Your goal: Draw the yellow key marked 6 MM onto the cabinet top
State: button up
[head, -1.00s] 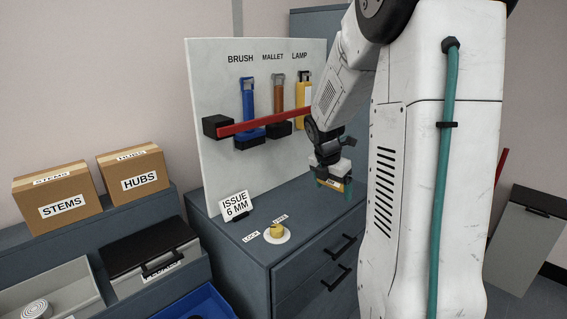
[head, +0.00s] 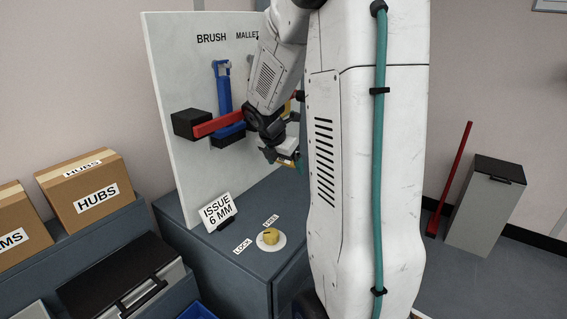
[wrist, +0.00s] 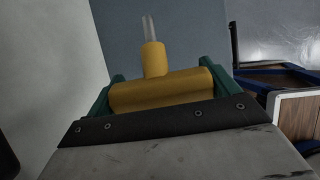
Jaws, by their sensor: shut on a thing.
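My gripper (head: 285,158) is in front of the white panel, above the grey-blue cabinet top (head: 240,259). In the wrist view its green fingers (wrist: 160,84) are shut on a yellow T-handled key (wrist: 152,92). The key's crossbar lies between the fingers, and a pale, clear-looking shaft points away from the gripper. No 6 MM marking is readable on it. In the head view only a small yellow patch shows at the fingers. A white sign reading ISSUE 6 MM (head: 217,211) stands on the cabinet top. A yellow knob (head: 270,236) sits on a white disc between LOCK and FREE labels.
The white panel (head: 172,95) behind carries a red bar (head: 216,124) across a blue brush (head: 224,88). My arm hides the panel's right side. Cardboard boxes, including HUBS (head: 88,196), stand at the left. A grey bin (head: 484,205) stands on the floor at the right.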

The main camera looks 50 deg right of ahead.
aim_at(287, 198)
jog(key=shift+s+f, duration=0.1)
jog(key=shift+f, duration=4.9)
jog(key=shift+f, duration=0.5)
jog(key=o, duration=0.9)
jog(key=shift+o, duration=0.2)
jog(key=v, duration=0.7)
jog(key=shift+a+r, duration=0.15)
jog(key=shift+r, duration=0.25)
